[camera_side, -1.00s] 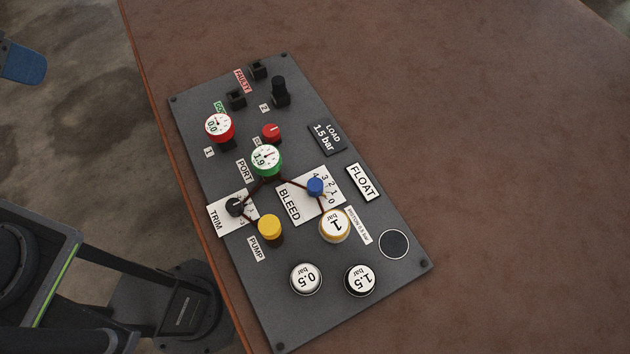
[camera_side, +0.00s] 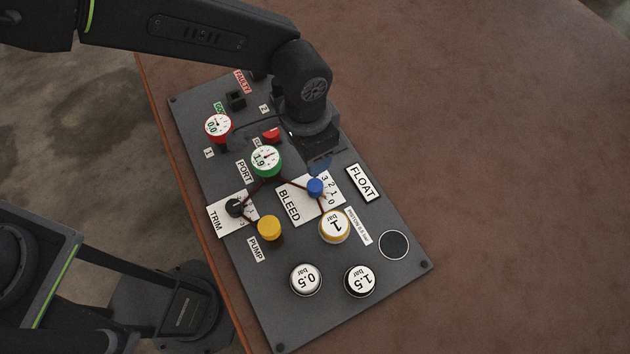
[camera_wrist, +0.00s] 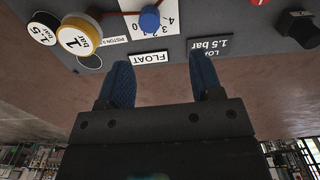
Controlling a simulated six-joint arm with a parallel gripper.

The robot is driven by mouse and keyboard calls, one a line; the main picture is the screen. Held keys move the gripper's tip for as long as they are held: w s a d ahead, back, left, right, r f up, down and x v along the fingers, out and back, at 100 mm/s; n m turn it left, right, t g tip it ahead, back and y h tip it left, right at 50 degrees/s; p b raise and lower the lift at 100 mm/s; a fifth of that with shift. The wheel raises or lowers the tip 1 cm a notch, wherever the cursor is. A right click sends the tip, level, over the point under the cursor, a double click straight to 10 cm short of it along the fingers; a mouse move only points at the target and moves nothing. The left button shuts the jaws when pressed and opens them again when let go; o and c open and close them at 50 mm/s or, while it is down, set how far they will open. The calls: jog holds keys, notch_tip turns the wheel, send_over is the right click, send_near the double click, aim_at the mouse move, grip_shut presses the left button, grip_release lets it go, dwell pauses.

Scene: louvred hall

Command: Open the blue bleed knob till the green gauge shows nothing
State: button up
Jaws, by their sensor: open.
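The blue bleed knob (camera_side: 315,187) stands on the white BLEED scale plate (camera_side: 291,204) on the grey panel. The knob also shows at the top of the wrist view (camera_wrist: 149,18). The green gauge (camera_side: 266,161) stands above and left of the knob and reads 1.9. My gripper (camera_side: 319,165) is just above the knob in the side view, apart from it and partly hidden by my wrist. In the wrist view my gripper's two blue fingers (camera_wrist: 160,75) are spread with nothing between them.
The red gauge (camera_side: 218,127) reads 0.0. A yellow PUMP knob (camera_side: 269,228), a black TRIM knob (camera_side: 235,207) and weights marked 1 (camera_side: 334,226), 0.5 (camera_side: 306,279) and 1.5 (camera_side: 360,280) stand nearby. The brown table (camera_side: 510,200) is clear to the right.

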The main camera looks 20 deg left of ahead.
aim_at(315, 185)
jog(key=shift+s+d+f, duration=0.3)
jog(key=shift+d+f, duration=0.25)
jog(key=shift+f, duration=0.25)
jog(key=shift+s+d+f, duration=0.15)
jog(key=shift+d+f, duration=0.05)
jog(key=shift+f, duration=5.1)
grip_shut()
